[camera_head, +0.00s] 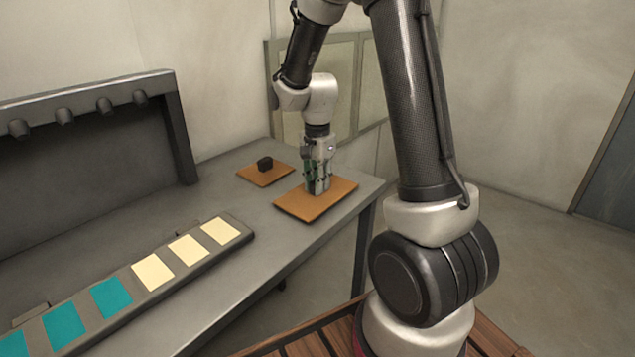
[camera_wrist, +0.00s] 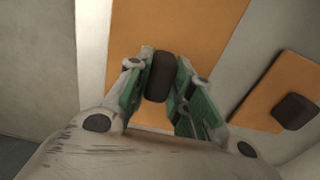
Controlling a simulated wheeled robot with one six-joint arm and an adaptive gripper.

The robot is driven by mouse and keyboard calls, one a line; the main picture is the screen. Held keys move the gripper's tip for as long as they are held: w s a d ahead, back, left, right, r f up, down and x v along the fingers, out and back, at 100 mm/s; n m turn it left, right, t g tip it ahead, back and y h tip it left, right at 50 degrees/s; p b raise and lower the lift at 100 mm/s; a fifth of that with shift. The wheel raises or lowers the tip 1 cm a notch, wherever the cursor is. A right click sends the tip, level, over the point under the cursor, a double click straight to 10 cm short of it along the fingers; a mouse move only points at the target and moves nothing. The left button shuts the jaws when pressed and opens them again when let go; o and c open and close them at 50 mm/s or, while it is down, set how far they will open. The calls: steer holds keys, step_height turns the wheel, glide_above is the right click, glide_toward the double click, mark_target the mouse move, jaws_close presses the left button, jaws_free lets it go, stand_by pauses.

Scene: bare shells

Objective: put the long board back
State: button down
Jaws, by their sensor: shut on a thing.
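A larger orange-brown board (camera_head: 340,192) is at the right end of the grey bench, under my gripper (camera_head: 318,190). In the wrist view the same board (camera_wrist: 180,25) runs beneath my fingers. My gripper (camera_wrist: 160,88) is shut on the board's dark knob (camera_wrist: 161,70), which stands between the green-lined fingers. I cannot tell whether the board touches the bench or is slightly above it. A smaller orange-brown board (camera_head: 253,175) with a dark knob (camera_head: 265,163) lies just behind and to the left; it also shows in the wrist view (camera_wrist: 262,95).
The grey bench (camera_head: 215,200) has bare room left of the boards. A raised strip (camera_head: 250,236) with teal and cream squares runs along its front. A dark rack with pegs (camera_head: 100,105) stands at the back left. A framed panel (camera_head: 345,65) is on the wall behind.

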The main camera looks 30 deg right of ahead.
steer(key=shift+f, duration=0.2)
steer(key=c, duration=1.3)
jaws_free()
steer(key=shift+o, duration=0.2)
steer(key=shift+r, duration=0.1)
step_height(320, 180, up, 12)
steer(key=f, duration=0.1)
steer(key=s+r+n+t, duration=0.2)
steer(key=s+r+n, duration=0.2)
steer(key=s, duration=0.7)
steer(key=s+r+n+t, duration=0.2)
steer(key=s+r+n, duration=0.2)
steer(key=s+n, duration=0.5)
steer(key=shift+s+d+r+n, duration=0.15)
steer(key=shift+s+d+n, duration=0.25)
steer(key=shift+s, duration=0.9)
